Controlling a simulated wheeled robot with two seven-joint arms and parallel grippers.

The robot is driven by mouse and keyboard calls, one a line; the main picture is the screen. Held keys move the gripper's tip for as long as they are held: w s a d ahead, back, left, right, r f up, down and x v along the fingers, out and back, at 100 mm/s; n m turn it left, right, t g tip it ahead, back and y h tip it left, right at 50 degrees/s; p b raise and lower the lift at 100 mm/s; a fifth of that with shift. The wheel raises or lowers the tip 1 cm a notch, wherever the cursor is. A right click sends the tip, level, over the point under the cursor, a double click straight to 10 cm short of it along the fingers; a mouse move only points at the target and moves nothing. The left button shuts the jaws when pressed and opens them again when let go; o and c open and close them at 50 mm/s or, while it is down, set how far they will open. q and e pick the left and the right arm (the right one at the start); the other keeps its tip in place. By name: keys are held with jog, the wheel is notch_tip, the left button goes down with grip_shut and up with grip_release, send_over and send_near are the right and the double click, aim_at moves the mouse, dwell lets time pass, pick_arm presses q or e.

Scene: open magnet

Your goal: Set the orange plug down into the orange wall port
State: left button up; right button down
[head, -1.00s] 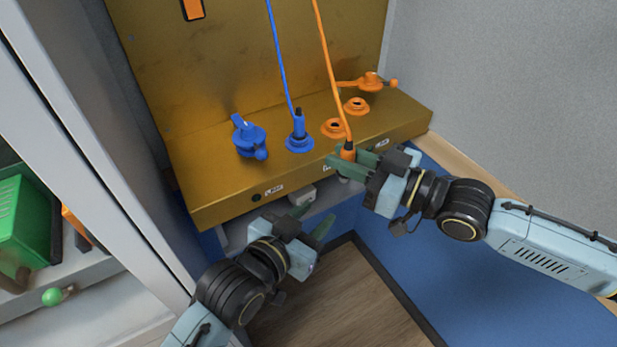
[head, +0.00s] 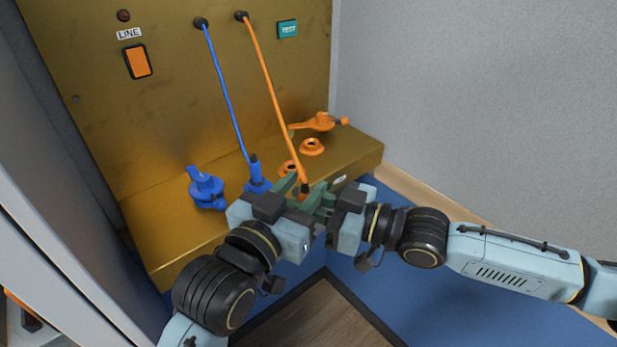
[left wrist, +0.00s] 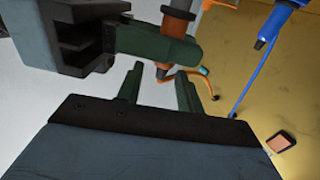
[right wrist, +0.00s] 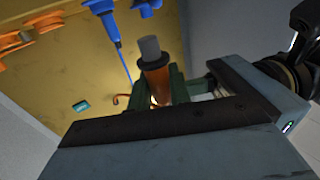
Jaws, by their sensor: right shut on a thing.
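The orange plug (head: 305,189) is held in my right gripper (head: 319,199), in front of the shelf of the brass-coloured panel. The plug also shows with its grey end in the right wrist view (right wrist: 153,68) and between the right fingers in the left wrist view (left wrist: 178,22). My left gripper (head: 293,202) is open beside the plug, its fingers apart in the left wrist view (left wrist: 160,85). Two orange ring ports lie on the shelf: a nearer one (head: 289,167), partly hidden by my left gripper, and a farther one (head: 312,146). Contact between the left fingers and plug is unclear.
An orange cable (head: 267,75) runs from the panel's back to the plug. A blue plug (head: 256,172) stands in a blue port, with a blue lever-like part (head: 206,188) left of it. An orange lever-like part (head: 318,122) lies behind the ports. Grey walls flank the panel.

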pick_arm(q)
jog(key=shift+x, duration=1.65)
grip_shut()
pick_arm(e)
jog(key=c, duration=1.2)
grip_release()
